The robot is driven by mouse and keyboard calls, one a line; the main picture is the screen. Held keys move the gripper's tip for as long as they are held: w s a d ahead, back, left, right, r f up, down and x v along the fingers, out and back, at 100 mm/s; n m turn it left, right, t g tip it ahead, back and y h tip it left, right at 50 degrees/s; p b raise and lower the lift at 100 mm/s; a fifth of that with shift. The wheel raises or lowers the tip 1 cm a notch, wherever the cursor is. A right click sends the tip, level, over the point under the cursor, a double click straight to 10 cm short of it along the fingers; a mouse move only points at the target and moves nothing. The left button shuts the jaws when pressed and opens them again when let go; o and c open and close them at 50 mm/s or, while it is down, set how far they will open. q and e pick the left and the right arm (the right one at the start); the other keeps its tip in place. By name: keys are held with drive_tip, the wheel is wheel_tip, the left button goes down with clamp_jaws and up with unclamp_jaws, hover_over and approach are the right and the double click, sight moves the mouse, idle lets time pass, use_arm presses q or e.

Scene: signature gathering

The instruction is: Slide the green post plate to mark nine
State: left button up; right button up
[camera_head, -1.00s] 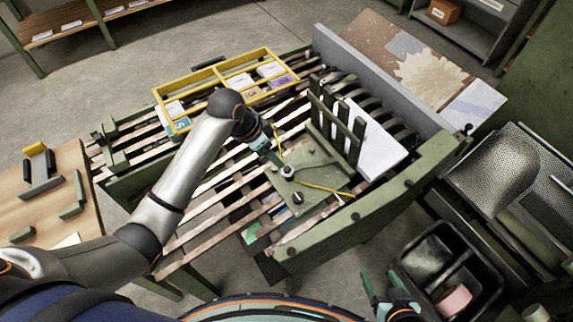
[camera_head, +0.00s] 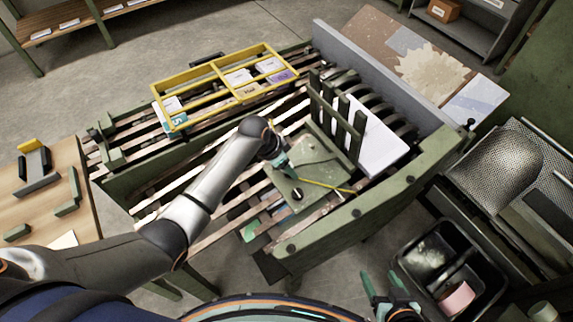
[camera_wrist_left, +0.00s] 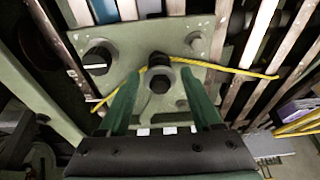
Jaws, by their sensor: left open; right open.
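The green post plate (camera_head: 322,168) lies on the slatted bed, with upright green posts (camera_head: 336,122) along its right side against a white paper stack (camera_head: 372,146). My left gripper (camera_head: 287,171) is over the plate's near-left part, at its knob. In the left wrist view, the plate (camera_wrist_left: 120,48) carries a dark central knob (camera_wrist_left: 160,78), and the open left fingers (camera_wrist_left: 160,100) stand on either side of it; contact cannot be told. A yellow cord (camera_wrist_left: 222,68) runs by the knob. My right gripper (camera_head: 385,290) is open and empty at the bottom. No numbered mark is readable.
A yellow frame (camera_head: 217,68) with cards lies behind the plate. A green curved side rail (camera_head: 385,200) bounds the bed in front, and a grey board (camera_head: 375,75) at the back right. A black bin (camera_head: 450,268) stands at the lower right, a wooden table (camera_head: 45,205) at left.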

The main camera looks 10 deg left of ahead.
use_arm(q)
clamp_jaws()
idle(0.5)
idle(0.9)
